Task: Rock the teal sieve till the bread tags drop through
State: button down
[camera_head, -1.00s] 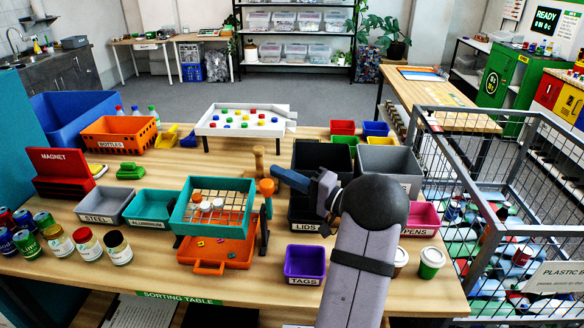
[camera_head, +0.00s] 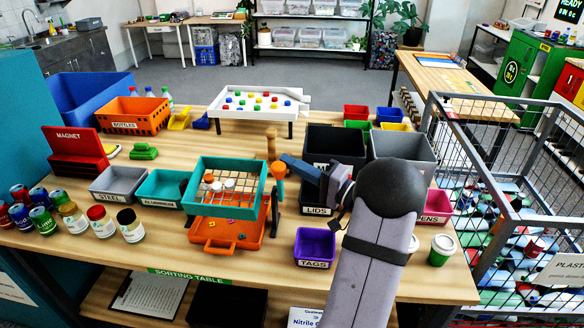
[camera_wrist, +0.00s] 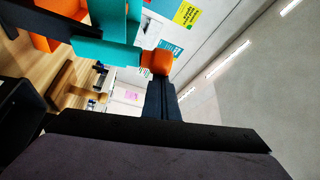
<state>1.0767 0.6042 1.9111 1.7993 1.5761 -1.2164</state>
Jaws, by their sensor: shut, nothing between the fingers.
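The teal sieve (camera_head: 258,190) stands on the sorting table with a wire mesh. Several white and orange round pieces lie on the mesh; bread tags on it are too small to make out. Under it an orange tray (camera_head: 215,245) holds a few small coloured bits.
A purple TAGS bin (camera_head: 315,243) stands right of the tray. Teal (camera_head: 163,188) and grey STEEL (camera_head: 119,184) bins and jars stand left. A wooden peg (camera_head: 271,145) is behind the knob.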

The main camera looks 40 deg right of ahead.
jog(key=shift+s+a+f+n+t+y+b, duration=0.25)
jog(key=shift+s+a+f+n+y+b, duration=0.5)
jog(key=shift+b, duration=2.15)
jog(key=shift+s+a+r+n+t+y+b, duration=0.1)
jog(key=shift+s+a+n+t+b, duration=0.25)
jog(key=shift+n+b, duration=1.65)
jog(key=shift+s+a+r+m+b, duration=0.15)
jog(key=shift+s+a+m+b, duration=0.3)
jog(key=shift+b, duration=1.05)
jog(key=shift+w+d+r, duration=0.1)
jog(key=shift+w+d, duration=0.15)
jog(key=b, duration=0.2)
send_near(283, 171)
jog(key=d, duration=0.1)
jog(key=d+r, duration=0.1)
jog(key=d, duration=0.1)
jog(key=shift+d+r, duration=0.2)
